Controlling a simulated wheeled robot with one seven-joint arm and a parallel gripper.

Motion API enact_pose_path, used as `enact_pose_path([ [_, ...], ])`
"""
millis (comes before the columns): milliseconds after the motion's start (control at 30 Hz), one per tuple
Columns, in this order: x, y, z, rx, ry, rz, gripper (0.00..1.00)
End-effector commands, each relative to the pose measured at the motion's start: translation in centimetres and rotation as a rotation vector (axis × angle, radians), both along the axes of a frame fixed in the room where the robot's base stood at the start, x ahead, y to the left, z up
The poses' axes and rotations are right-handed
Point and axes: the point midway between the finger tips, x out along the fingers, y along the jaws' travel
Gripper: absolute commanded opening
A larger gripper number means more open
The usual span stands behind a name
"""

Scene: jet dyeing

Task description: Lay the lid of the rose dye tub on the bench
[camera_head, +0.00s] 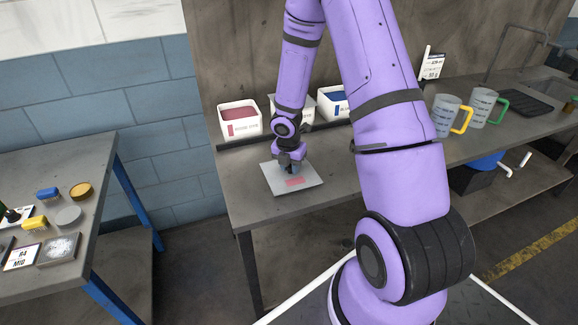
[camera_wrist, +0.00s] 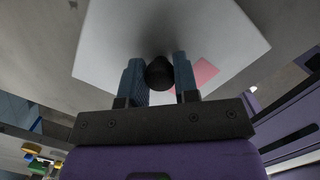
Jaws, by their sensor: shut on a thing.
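The rose dye tub (camera_head: 240,119) is a white open box of pink dye at the back left of the bench (camera_head: 240,178). Its lid (camera_head: 278,181) is a flat, pale square plate with a pink label, at the bench's front left. The lid also fills the upper part of the wrist view (camera_wrist: 105,45). My gripper (camera_head: 290,160) points down over the lid. In the wrist view my gripper (camera_wrist: 160,72) is shut on the lid's round black knob (camera_wrist: 160,74). I cannot tell whether the lid touches the bench or hangs just above it.
A blue-dye tub (camera_head: 333,101) and another white tub, partly hidden by my arm, stand right of the rose tub. Jugs with yellow (camera_head: 447,115) and green (camera_head: 483,106) handles stand farther right. A side table (camera_head: 90,215) with small items is at left.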

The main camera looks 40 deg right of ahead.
Motion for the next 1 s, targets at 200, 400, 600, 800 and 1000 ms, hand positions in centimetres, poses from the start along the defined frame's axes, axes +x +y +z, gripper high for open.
enact_pose_path([
  [200, 0.0, 0.0, -0.1, 0.0, 0.0, 0.0, 0.54],
  [400, 0.0, 0.0, -0.1, 0.0, 0.0, 0.0, 0.54],
  [600, 0.0, 0.0, 1.2, 0.0, -0.003, -0.004, 0.54],
  [800, -0.2, 0.4, 4.6, 0.0, -0.006, -0.004, 0.54],
  [1000, -0.6, 1.0, 8.4, -0.001, -0.004, -0.003, 0.54],
])
